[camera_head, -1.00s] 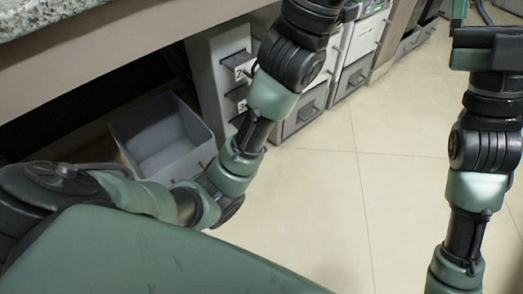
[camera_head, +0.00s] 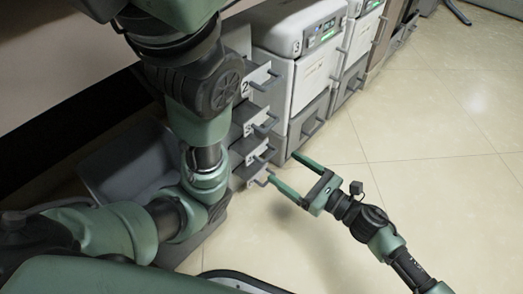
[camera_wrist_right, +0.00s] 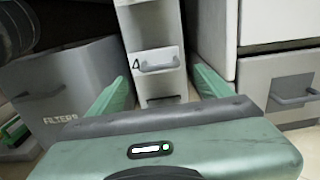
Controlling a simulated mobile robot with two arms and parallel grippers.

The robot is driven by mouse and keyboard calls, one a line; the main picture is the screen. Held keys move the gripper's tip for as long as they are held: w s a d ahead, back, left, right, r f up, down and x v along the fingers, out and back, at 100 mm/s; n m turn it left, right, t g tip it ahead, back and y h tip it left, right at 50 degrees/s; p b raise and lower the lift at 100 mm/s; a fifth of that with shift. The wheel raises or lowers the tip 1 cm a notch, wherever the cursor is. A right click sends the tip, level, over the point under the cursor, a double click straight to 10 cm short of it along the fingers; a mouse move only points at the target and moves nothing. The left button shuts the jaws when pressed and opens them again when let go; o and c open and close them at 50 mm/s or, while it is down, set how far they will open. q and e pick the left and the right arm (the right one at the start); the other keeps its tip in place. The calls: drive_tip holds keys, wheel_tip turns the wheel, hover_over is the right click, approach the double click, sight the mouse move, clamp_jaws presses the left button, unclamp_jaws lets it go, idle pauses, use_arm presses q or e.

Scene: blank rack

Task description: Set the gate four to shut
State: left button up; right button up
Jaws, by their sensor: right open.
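Gate four is a grey panel with a grey bar handle (camera_wrist_right: 158,68) and a black "4" at its left, centred in the right wrist view. In the head view, gate four (camera_head: 252,158) is low on a narrow grey rack of numbered gates. It appears to stick out a little, but I cannot tell how far it is open. My right gripper (camera_head: 285,168) is open and empty, its green fingers pointing at the gate. In the wrist view its fingers (camera_wrist_right: 160,74) flank the handle, apart from it. My left gripper is out of view.
Gates 2 (camera_head: 247,88) and 3 (camera_head: 249,128) sit above. A grey bin (camera_head: 105,170), marked FILTERS in the wrist view (camera_wrist_right: 62,90), stands left of the rack. White machines with grey drawers (camera_head: 305,125) stand right. The tiled floor (camera_head: 440,110) is clear.

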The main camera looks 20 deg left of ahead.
sight(271, 157)
drive_tip(key=b+x, duration=0.2)
drive_tip(key=x, duration=0.4)
drive_tip(key=shift+w+a+b, duration=0.1)
drive_tip(key=shift+a+b, duration=0.2)
drive_tip(key=shift+b, duration=0.1)
drive_tip(key=shift+r, duration=0.1)
